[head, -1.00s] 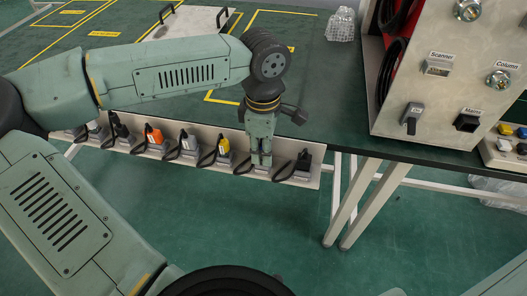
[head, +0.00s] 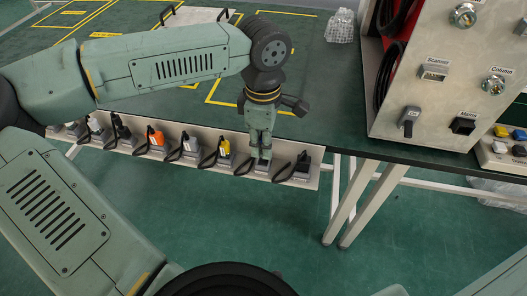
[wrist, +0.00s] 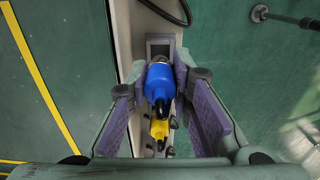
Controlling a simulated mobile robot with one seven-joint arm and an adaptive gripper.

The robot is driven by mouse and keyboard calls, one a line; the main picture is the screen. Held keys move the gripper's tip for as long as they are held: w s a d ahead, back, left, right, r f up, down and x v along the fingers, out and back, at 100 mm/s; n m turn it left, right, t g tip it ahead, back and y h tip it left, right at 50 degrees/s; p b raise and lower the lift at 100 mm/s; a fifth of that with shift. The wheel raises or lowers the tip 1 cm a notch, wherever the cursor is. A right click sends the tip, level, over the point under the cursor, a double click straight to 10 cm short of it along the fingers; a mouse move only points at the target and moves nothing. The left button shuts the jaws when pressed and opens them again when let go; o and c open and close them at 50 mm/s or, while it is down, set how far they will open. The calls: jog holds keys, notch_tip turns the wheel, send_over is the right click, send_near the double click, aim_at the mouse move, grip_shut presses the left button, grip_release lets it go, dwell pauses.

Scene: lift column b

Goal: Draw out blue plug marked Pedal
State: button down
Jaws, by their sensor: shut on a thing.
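My gripper (head: 260,146) is above the rail of plugs near its right end. In the wrist view its purple-padded fingers (wrist: 159,76) are shut on the blue plug (wrist: 160,88), one on each side. The blue plug has a dark tail end pointing towards the bottom of the picture. A grey socket with a dark opening (wrist: 160,48) shows just beyond the plug. In the head view the fingers hide the plug, and its grey socket (head: 262,168) shows below them. I cannot tell whether the plug's tip is fully clear of the socket. The Pedal label is not readable.
A yellow plug (head: 224,148) stands left of my gripper and a black one (head: 303,160) right. White and orange (head: 156,138) plugs are further left. A panel box (head: 420,75) stands on the table at right. The floor (head: 250,225) in front of the rail is clear.

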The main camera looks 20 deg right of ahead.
jog(key=shift+r+p, duration=1.15)
jog(key=shift+r, duration=1.1)
